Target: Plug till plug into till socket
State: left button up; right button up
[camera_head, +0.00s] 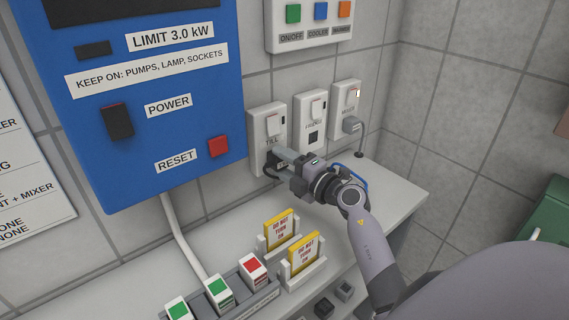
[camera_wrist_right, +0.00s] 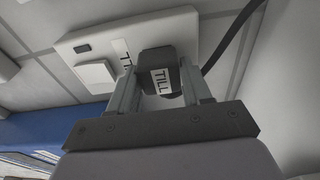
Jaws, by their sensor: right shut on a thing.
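The till socket (camera_head: 268,140) is a white wall plate with a rocker switch and a TILL label, left of two similar plates. My right gripper (camera_head: 280,158) is at its lower part. In the right wrist view my right gripper (camera_wrist_right: 158,95) is shut on the dark till plug (camera_wrist_right: 160,62), which bears a white TILL label. The plug is against or very close to the plate (camera_wrist_right: 92,62); I cannot tell whether it is fully seated. The plate's socket holes are hidden behind the plug. My left gripper is not in view.
The fridge socket (camera_head: 310,122) is empty; the mixer socket (camera_head: 346,110) has a grey plug (camera_head: 351,126) in it. Two yellow DO NOT TURN ON signs (camera_head: 279,229) stand on the counter (camera_head: 392,196). A blue power box (camera_head: 140,110) hangs at left.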

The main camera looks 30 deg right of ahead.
jog(key=shift+w, duration=0.2)
jog(key=o, duration=1)
jog(key=shift+o, duration=0.2)
jog(key=v, duration=0.7)
